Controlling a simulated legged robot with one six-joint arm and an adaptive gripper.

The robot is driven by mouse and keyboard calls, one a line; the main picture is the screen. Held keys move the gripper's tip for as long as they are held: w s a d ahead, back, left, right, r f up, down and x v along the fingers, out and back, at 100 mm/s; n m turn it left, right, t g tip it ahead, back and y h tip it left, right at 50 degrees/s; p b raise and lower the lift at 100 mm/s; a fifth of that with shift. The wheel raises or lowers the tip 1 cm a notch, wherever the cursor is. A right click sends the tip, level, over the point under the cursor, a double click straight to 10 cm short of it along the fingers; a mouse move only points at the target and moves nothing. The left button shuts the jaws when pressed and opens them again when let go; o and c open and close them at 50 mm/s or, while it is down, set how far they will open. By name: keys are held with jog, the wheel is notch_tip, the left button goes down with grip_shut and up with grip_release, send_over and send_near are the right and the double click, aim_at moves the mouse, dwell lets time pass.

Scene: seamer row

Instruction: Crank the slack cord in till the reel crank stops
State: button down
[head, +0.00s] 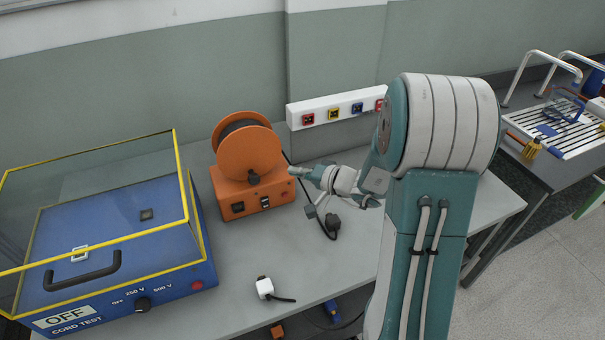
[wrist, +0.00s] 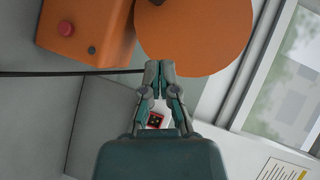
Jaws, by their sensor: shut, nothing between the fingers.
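The orange cord reel (head: 246,150) stands on its orange base (head: 236,203) at the back of the bench. A dark knob (head: 253,177), seemingly the crank's, shows low on the disc's front. In the wrist view the reel disc (wrist: 200,38) fills the top, with a dark piece at the upper edge. My gripper (head: 291,171) is shut and empty, just right of the disc; its closed tips (wrist: 160,66) overlap the disc's rim in the wrist view, contact unclear. The black cord (wrist: 70,73) runs to behind the tips; it lies on the bench (head: 323,226) right of the base.
A blue cord test box (head: 120,290) with a clear, yellow-edged cover stands left. A white plug (head: 265,288) lies near the front edge. A white socket strip (head: 335,107) is on the wall behind. The bench between box and my arm is mostly clear.

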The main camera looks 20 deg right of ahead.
aim_at(254, 173)
jog(key=x, duration=0.5)
jog(key=shift+d, duration=0.15)
jog(key=shift+w+a+f, duration=0.1)
jog(key=shift+a+f, duration=0.15)
jog(key=shift+a, duration=0.35)
jog(key=shift+w+a+f, duration=0.1)
jog(key=shift+a+f, duration=0.1)
jog(key=shift+a, duration=0.45)
jog(key=shift+a+f, duration=0.25)
jog(key=shift+a, duration=0.35)
jog(key=shift+a+f+m+t+y, duration=0.15)
jog(key=shift+m+t+y, duration=0.15)
jog(key=shift+m, duration=0.2)
